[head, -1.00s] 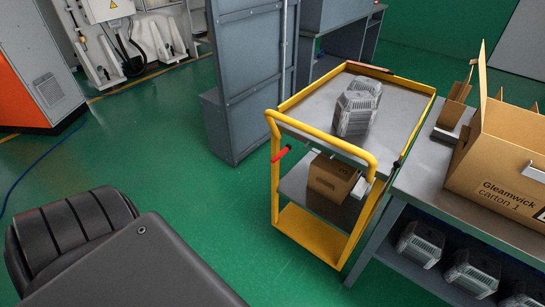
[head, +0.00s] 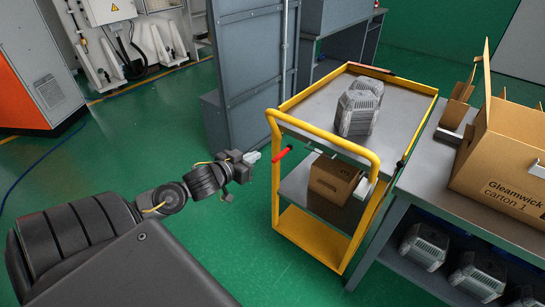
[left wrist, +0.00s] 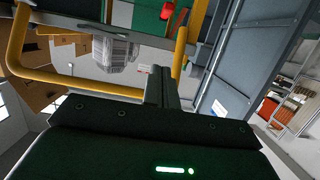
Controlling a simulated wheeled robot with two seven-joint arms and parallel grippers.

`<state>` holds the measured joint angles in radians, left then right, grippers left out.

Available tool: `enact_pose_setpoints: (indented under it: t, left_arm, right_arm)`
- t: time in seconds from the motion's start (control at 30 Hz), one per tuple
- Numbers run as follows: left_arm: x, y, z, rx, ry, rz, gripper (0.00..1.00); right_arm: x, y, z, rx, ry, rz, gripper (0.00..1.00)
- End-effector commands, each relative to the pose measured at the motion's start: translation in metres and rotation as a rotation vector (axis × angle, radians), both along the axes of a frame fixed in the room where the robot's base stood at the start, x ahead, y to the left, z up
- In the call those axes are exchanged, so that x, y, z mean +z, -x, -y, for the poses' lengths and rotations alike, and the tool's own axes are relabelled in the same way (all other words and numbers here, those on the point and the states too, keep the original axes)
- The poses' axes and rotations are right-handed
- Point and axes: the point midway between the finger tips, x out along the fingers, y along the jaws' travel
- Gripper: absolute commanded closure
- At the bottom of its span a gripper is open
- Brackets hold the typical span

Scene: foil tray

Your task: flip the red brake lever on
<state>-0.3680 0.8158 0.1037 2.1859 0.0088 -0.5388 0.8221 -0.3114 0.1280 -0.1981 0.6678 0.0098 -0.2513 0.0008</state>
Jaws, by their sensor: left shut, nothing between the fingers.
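The red brake lever (head: 282,153) sticks out from the left upright of the yellow cart's handle frame (head: 277,180). It points toward the left and slightly down in the head view. My left gripper (head: 251,158) is shut and empty, just left of the lever's tip, with a small gap apparent between them. In the left wrist view the red lever (left wrist: 168,11) is at the top, beyond the shut fingers (left wrist: 160,72) of my gripper. The yellow handle (left wrist: 70,80) shows at the left there. My right gripper is not in view.
Grey finned housings (head: 357,112) stand on the cart's top shelf, and a small carton (head: 332,180) on its middle shelf. A workbench (head: 425,187) with a large open carton (head: 500,155) adjoins the cart's right side. A grey cabinet (head: 250,75) stands behind. Green floor is clear in front.

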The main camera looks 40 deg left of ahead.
Motion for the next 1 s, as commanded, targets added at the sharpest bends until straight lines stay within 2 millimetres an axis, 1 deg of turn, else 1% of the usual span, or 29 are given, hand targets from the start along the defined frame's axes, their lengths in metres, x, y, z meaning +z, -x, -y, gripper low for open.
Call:
enact_pose_setpoints:
  t: [0.17, 0.27, 0.33, 0.47, 0.6, 0.77, 0.83, 1.0]
  left_arm:
    - [-0.001, -0.002, 0.000, 0.001, 0.000, 0.000, 1.00]
    - [-0.002, -0.008, -0.001, 0.001, 0.000, 0.001, 1.00]
    - [-0.004, -0.016, -0.001, 0.001, 0.000, 0.001, 1.00]
    - [-0.008, -0.039, -0.002, 0.003, 0.000, 0.004, 1.00]
    - [-0.015, -0.068, -0.002, 0.002, -0.001, 0.003, 1.00]
    - [-0.023, -0.099, -0.003, 0.002, 0.001, 0.003, 1.00]
    - [-0.038, -0.098, -0.002, 0.000, 0.000, -0.006, 1.00]
    - [-0.056, -0.098, -0.002, 0.000, 0.000, -0.003, 1.00]
  right_arm:
    - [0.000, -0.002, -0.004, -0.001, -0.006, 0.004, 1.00]
    - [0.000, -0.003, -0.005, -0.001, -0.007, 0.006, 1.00]
    - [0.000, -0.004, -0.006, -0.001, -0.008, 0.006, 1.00]
    - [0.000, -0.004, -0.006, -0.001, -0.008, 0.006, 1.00]
    - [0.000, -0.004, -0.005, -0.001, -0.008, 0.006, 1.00]
    - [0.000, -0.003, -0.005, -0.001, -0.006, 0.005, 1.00]
    - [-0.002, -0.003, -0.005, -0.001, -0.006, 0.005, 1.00]
    - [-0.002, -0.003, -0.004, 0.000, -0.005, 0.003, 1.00]
